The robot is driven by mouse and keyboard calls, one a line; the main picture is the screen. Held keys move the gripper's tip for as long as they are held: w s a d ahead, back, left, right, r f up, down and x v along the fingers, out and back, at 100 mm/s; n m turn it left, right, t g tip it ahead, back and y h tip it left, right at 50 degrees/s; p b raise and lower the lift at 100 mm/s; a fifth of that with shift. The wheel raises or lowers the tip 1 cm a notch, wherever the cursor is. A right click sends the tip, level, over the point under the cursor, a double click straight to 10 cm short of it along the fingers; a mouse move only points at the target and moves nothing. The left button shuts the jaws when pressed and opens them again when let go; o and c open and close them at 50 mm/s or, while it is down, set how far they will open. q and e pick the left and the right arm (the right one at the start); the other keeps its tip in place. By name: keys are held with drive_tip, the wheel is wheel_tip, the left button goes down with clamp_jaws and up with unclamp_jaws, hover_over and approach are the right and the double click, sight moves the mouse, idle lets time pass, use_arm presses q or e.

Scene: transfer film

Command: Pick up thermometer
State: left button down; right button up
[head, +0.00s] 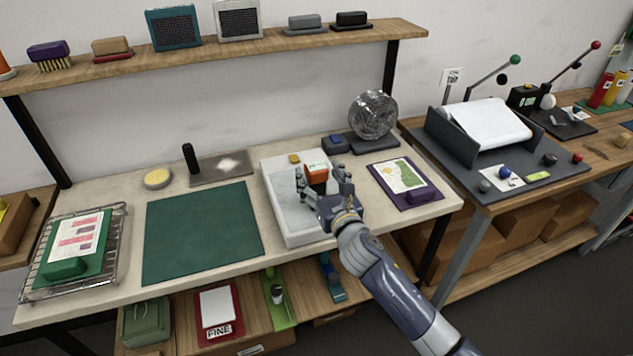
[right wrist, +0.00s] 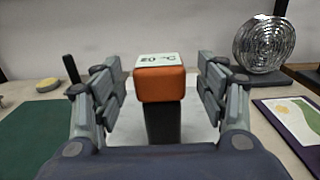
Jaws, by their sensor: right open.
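The thermometer (head: 316,174) has an orange head and a dark stem and stands upright over the white tray (head: 276,211). In the right wrist view its orange head (right wrist: 159,84) shows a pale top face marked with "°C", with the dark stem below. My right gripper (head: 322,184) is open, its fingers on either side of the thermometer. In the right wrist view a gap shows between each finger and the orange head. The lower end of the stem is hidden behind the gripper's palm. My left gripper is not in view.
A green mat (head: 203,233) lies left of the tray. A framed picture board (head: 404,183) lies to its right. A round silver disc (head: 373,115) on a dark base stands behind. A wooden shelf (head: 215,50) runs above the bench.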

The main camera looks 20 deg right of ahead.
drive_tip(key=shift+w, duration=1.2)
drive_tip(key=c, duration=1.3)
drive_tip(key=shift+r, duration=0.1)
